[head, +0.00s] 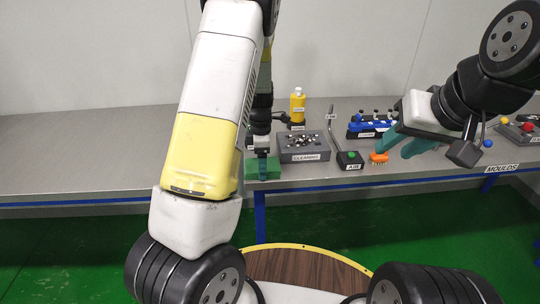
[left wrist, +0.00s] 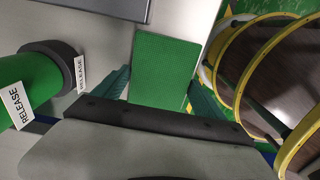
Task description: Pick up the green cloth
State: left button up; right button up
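The green cloth (head: 271,168) lies at the front edge of the grey bench, a flat green block partly hidden by my left gripper in the head view. In the left wrist view the cloth (left wrist: 165,65) shows as a ribbed green rectangle. My left gripper (left wrist: 160,77) is open, with one teal fingertip at each side of the cloth. I cannot tell whether the fingers touch it.
A green can labelled RELEASE (left wrist: 28,88) stands left of the fingers in the wrist view. A grey tray of small parts (head: 304,147), a yellow bottle (head: 298,106), an AIR box (head: 349,160) and a blue rack (head: 367,125) stand to the right. The bench's left side is bare.

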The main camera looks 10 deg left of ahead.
pick_arm(q)
jog(key=c, duration=0.5)
jog(key=shift+r, duration=0.1)
jog(key=shift+r, duration=0.55)
notch_tip(320, 180, up, 3)
jog(key=shift+f, duration=0.2)
jog(key=s+d, duration=0.3)
jog(key=s, duration=0.1)
jog(key=s+d, duration=0.3)
jog(key=s, duration=0.2)
jog(key=s+d+r, duration=0.1)
jog(key=s+d, duration=0.2)
jog(key=s, duration=0.1)
jog(key=shift+s, duration=0.15)
